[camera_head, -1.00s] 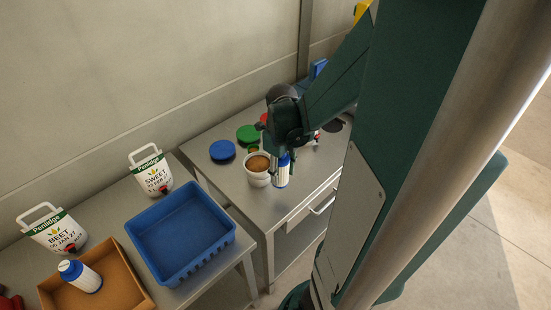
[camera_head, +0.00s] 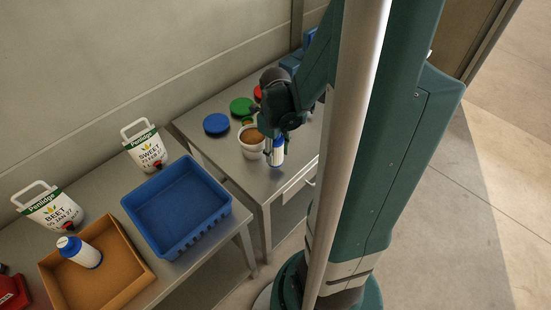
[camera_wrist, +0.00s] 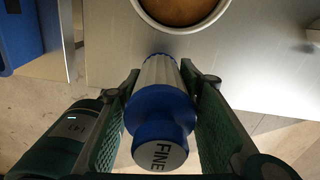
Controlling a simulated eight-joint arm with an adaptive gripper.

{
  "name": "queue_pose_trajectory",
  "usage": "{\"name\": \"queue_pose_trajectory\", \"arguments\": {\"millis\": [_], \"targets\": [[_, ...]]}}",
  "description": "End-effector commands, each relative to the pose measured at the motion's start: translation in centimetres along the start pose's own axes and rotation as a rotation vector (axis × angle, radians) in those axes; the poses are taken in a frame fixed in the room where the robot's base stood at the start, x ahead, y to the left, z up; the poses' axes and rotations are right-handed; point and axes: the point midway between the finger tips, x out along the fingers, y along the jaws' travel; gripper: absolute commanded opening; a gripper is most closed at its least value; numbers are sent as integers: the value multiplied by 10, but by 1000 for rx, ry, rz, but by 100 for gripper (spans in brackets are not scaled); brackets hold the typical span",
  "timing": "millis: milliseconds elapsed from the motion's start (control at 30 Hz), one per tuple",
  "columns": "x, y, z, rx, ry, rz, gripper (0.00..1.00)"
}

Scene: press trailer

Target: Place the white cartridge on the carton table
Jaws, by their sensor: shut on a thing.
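The white cartridge (camera_head: 277,155), with blue ends, is in my gripper (camera_head: 275,145), beside a white cup at the front edge of the right-hand table. In the wrist view my gripper (camera_wrist: 160,115) has its two green-padded fingers on either side of the cartridge (camera_wrist: 158,75), whose near end reads "FINE". Floor shows below the table edge around it. The carton table (camera_head: 208,287), on the left, bears an open brown carton (camera_head: 135,285). A similar white cartridge with a blue cap (camera_head: 80,251) lies tilted in that carton.
A blue bin (camera_head: 178,208) stands right of the carton. Two labelled white jugs (camera_head: 147,149) (camera_head: 50,208) stand along the back. The white cup (camera_head: 251,145) with brown contents and blue and green discs (camera_head: 216,124) (camera_head: 242,107) are on the right-hand table (camera_head: 215,155). A red object (camera_head: 12,293) is far left.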

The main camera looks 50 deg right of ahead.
Motion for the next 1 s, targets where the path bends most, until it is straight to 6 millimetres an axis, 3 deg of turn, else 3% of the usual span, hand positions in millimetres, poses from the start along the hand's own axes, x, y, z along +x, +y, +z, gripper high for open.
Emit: {"name": "queue_pose_trajectory", "arguments": {"millis": [433,1000], "targets": [[34,0,0,0,0,0,19],[42,0,0,0,0,0,19]]}}
